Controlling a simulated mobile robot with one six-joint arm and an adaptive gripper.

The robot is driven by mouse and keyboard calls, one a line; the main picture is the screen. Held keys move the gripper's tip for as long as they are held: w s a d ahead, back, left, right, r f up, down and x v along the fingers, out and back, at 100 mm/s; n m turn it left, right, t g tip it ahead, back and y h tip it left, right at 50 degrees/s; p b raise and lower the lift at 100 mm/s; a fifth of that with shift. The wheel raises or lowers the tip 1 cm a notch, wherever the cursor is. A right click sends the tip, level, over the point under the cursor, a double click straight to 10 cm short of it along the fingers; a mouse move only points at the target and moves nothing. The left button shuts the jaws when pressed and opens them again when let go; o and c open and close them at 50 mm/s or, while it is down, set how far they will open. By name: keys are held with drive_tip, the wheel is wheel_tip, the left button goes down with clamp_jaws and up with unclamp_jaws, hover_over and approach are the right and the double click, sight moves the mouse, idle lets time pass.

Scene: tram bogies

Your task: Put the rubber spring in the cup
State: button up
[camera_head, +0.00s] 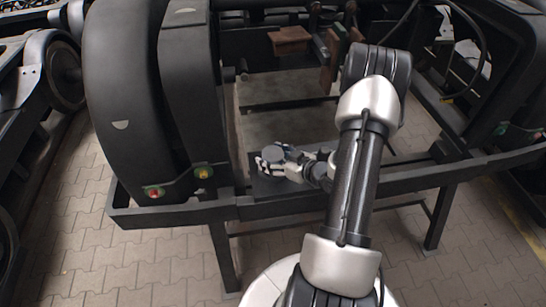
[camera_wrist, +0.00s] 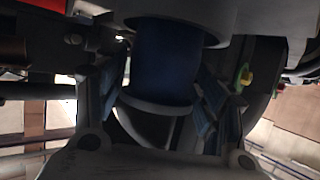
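The rubber spring (camera_wrist: 167,62) is a dark blue cylinder with a grey end plate, in the middle of the wrist view. Its round grey end (camera_head: 273,153) shows in the head view. My gripper (camera_wrist: 162,75) has one finger on each side of the blue body, and both pads appear to press on it. My gripper (camera_head: 275,165) is above a dark plate of the bogie frame. A wide dark round part (camera_wrist: 180,28) meets the far end of the spring in the wrist view; it may be the cup. Whether the spring sits inside it is hidden.
A large black wheel (camera_head: 125,95) stands left of my gripper, with red and yellow fittings (camera_head: 178,181) low on it. The dark frame beam (camera_head: 170,214) runs across below. Crossbars and brown blocks (camera_head: 290,40) lie behind. Paved floor shows through the frame.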

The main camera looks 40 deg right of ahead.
drive_tip(key=shift+o, duration=1)
drive_tip(key=shift+r, duration=0.15)
drive_tip(key=shift+s+d+r, duration=0.1)
drive_tip(key=shift+s+r, duration=0.05)
drive_tip(key=shift+s, duration=0.05)
drive_tip(key=p+v, duration=0.2)
drive_tip(key=v, duration=0.9)
drive_tip(key=shift+s+p, duration=0.3)
drive_tip(key=shift+p, duration=0.1)
drive_tip(key=shift+w+r, duration=0.1)
